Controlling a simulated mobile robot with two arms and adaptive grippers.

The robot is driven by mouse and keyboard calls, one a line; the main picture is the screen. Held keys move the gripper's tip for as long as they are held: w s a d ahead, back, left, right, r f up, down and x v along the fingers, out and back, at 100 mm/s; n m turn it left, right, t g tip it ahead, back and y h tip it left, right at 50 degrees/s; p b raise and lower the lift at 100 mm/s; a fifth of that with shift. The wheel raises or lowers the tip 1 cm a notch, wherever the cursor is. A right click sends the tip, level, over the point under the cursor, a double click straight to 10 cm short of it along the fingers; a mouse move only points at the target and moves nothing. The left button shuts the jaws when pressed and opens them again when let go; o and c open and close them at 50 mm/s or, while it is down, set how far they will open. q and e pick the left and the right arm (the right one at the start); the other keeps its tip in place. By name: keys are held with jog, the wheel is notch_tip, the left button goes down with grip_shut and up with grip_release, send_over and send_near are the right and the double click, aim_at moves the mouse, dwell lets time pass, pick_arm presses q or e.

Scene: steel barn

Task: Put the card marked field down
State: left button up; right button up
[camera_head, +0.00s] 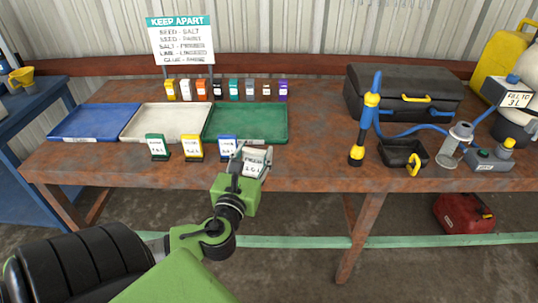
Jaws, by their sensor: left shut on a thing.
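My left gripper (241,162) is shut on a white card (257,158) with dark print too small to read for sure. The card is tilted and seen just right of the blue card, near the table's front edge; I cannot tell whether it touches the table. A green card (157,146), a yellow card (192,147) and a blue card (227,146) stand in a row in front of the trays. Their small words are not readable. The gripper and its arm come up from below in front of the table. My right gripper is not in view.
A blue tray (95,125), a white tray (166,122) and a green tray (246,125) lie on the rusty table (312,165). Several small containers stand behind them under a KEEP APART sign (180,38). A black toolbox (385,95) and a blue-yellow pump (364,125) are right.

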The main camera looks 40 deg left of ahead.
pick_arm(q)
jog(key=w+a+r+n+g+y, duration=0.1)
jog(key=a+r+n+g+y, duration=0.2)
jog(key=a, duration=0.6)
jog(key=shift+t, duration=0.5)
jog(key=w+f, duration=0.4)
jog(key=w+a+f, duration=0.1)
jog(key=w+f, duration=0.3)
jog(key=w, duration=0.1)
jog(key=w+f, duration=0.4)
jog(key=w, duration=0.1)
jog(key=shift+w+a, duration=0.15)
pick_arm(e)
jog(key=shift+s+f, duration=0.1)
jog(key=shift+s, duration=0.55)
pick_arm(q)
jog(key=shift+f, duration=0.15)
jog(key=o, duration=1.5)
jog(key=shift+c, duration=0.2)
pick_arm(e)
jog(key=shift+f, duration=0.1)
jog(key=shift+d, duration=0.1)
